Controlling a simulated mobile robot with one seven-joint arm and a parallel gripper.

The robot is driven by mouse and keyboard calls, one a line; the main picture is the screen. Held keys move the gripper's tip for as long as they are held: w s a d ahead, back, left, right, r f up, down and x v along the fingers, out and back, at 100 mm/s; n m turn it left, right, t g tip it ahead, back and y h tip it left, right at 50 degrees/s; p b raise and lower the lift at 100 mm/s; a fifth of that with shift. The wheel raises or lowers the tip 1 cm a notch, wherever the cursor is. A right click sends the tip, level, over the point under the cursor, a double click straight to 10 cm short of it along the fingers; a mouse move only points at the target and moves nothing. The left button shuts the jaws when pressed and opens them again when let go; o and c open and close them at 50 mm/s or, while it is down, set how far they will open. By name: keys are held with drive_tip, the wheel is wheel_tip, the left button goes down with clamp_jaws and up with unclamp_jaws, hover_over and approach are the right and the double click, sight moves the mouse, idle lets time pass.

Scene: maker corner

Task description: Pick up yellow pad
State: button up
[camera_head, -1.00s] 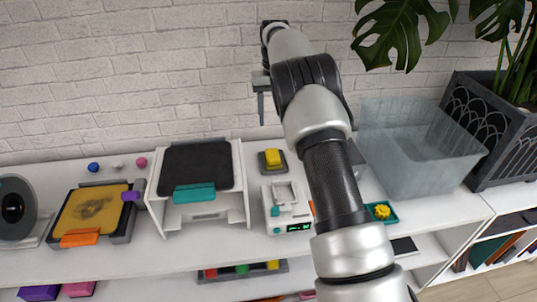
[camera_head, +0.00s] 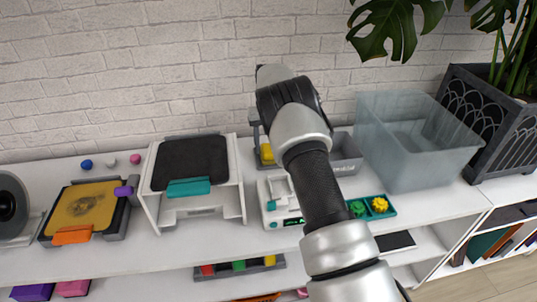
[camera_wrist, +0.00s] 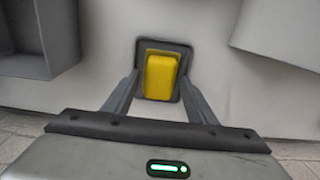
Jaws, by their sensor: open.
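The yellow pad (camera_head: 267,153) is a small rounded yellow block on a dark square base at the back of the white shelf top. In the head view it is partly hidden by my gripper (camera_head: 263,138). In the wrist view the yellow pad (camera_wrist: 160,76) and its dark base (camera_wrist: 184,50) lie in the middle. My gripper (camera_wrist: 160,82) is open, with one finger on each side of the pad. Nothing is held. I cannot tell whether the fingertips are level with the pad or still above it.
A white stand with a black top (camera_head: 190,160) is left of the pad. A small white scale (camera_head: 278,196) is in front. A grey bin (camera_head: 346,152), a teal tray (camera_head: 391,208) with gears and a translucent bin (camera_head: 412,150) are to the right.

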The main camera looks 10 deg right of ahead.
sight(269, 148)
wheel_tip(269, 148, down, 2)
drive_tip(key=shift+f, duration=0.2)
drive_tip(key=c, duration=0.7)
wheel_tip(269, 148, up, 10)
drive_tip(key=shift+r+p, duration=0.1)
drive_tip(key=shift+p, duration=0.4)
